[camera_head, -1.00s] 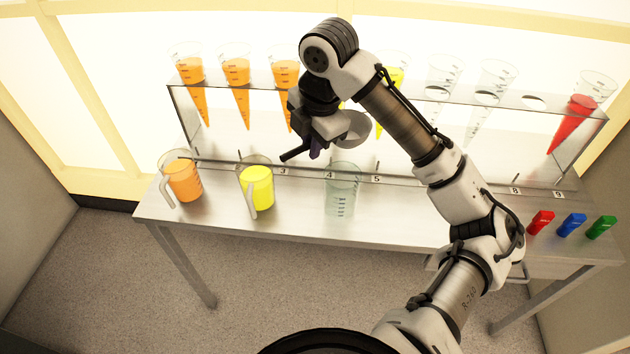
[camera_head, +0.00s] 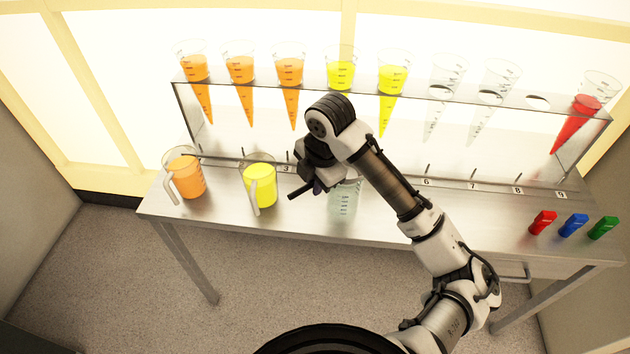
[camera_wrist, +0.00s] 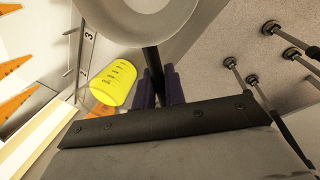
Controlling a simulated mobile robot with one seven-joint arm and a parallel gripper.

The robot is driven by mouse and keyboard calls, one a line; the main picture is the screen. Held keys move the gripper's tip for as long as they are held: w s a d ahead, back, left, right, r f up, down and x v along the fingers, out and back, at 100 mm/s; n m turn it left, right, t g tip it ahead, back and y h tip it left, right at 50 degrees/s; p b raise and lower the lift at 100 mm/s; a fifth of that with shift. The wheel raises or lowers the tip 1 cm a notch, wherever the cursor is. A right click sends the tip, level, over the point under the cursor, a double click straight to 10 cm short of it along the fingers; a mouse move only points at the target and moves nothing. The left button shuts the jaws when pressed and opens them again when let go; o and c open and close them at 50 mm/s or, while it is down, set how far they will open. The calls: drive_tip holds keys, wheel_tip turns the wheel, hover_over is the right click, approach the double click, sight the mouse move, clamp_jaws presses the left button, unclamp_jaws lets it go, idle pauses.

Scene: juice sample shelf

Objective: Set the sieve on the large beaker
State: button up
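My gripper (camera_head: 316,182) is over the bench in front of the rack. In the wrist view its purple fingers (camera_wrist: 159,88) are shut on the dark handle of the sieve (camera_wrist: 150,15). The sieve's round, pale bowl fills the top of that view and is partly cut off. In the head view my arm hides the bowl. The large clear, empty beaker (camera_head: 344,206) stands upright on the bench just below and right of my gripper. My arm hides its rim, so I cannot tell whether the sieve touches it.
A yellow-filled jug (camera_head: 260,187) stands close left of my gripper, and an orange-filled jug (camera_head: 187,177) farther left. Red, blue and green items (camera_head: 572,225) lie at the bench's right end.

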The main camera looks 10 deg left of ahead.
drive_tip(key=o, duration=0.4)
drive_tip(key=shift+f, duration=0.1)
drive_tip(key=shift+o, duration=0.2)
